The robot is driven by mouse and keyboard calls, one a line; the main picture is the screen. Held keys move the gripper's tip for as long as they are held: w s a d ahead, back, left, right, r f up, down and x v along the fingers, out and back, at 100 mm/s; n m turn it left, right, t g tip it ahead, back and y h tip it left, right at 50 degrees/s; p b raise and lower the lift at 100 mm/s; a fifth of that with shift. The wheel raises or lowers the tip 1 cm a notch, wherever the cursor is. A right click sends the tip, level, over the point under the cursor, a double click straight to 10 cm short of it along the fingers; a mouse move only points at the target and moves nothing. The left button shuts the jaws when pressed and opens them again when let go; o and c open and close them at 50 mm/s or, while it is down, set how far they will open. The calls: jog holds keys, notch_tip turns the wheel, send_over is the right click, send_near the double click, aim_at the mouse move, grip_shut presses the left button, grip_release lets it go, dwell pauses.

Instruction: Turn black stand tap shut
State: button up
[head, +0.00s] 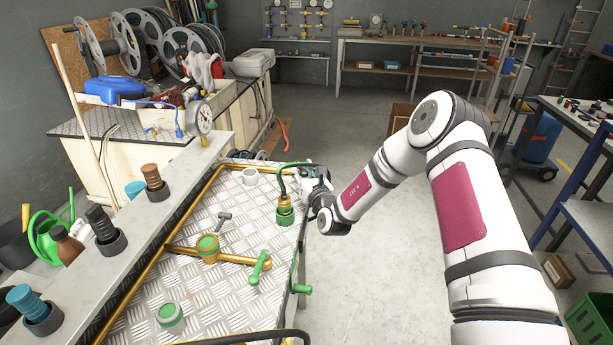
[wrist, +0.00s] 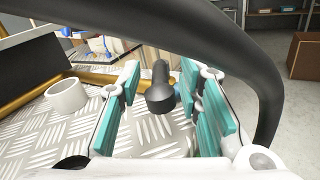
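My gripper (head: 312,180) is over the far right end of the metal-plate bench top (head: 190,283). In the wrist view my gripper (wrist: 163,112) is open, with its teal finger pads apart. A black tap-like part (wrist: 160,92), with a rounded upright piece, shows between the fingers, a little beyond them. A gap shows on both sides of it, and I cannot tell how its lever is turned. In the head view that part is hidden by my gripper. A separate dark grey lever (head: 223,218) sits on the plate farther left.
A green lever tap (head: 259,268), a brass pipe (head: 235,258) and a white ring (wrist: 66,95) are on the plate. A thick dark curve (wrist: 225,45) crosses the wrist view.

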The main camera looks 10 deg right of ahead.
jog(key=s+d, duration=0.1)
jog(key=s, duration=1)
jog(key=shift+s+d, duration=0.35)
jog(key=shift+d, duration=0.05)
jog(key=shift+c, duration=0.2)
